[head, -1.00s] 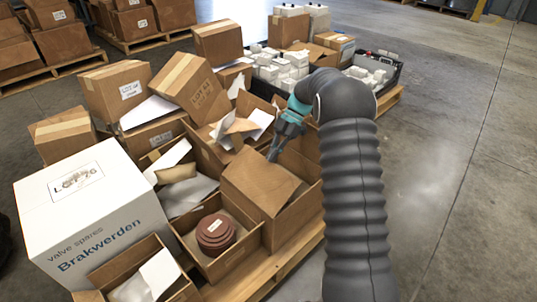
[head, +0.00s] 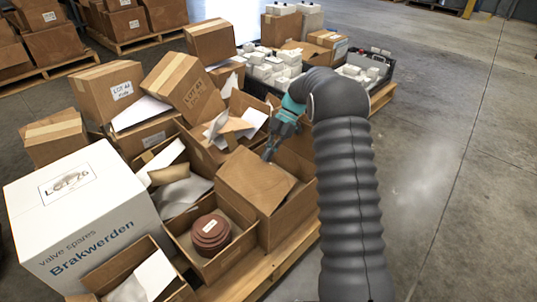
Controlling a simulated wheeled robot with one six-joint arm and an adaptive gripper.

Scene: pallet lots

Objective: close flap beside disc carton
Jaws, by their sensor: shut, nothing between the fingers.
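The disc carton (head: 243,249) is an open brown box holding a stack of reddish-brown discs (head: 210,232) with a white label. Directly beside it, to the right and behind, stands another open brown carton (head: 290,215). Its large flap (head: 250,181) slants up on the side towards the discs, and part of the carton's inside shows to the right of it. My gripper (head: 267,156) is shut and empty, pointing down at the flap's far upper edge. I cannot tell whether the fingertips touch the flap. My arm comes in from the right.
A white box (head: 80,225) marked Brakwerden stands at the left. Tilted brown cartons (head: 185,87) and loose flaps crowd the back. A black crate (head: 378,66) of white packs is behind my arm. The wooden pallet edge (head: 285,262) runs along the front right, with clear floor (head: 450,150) beyond.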

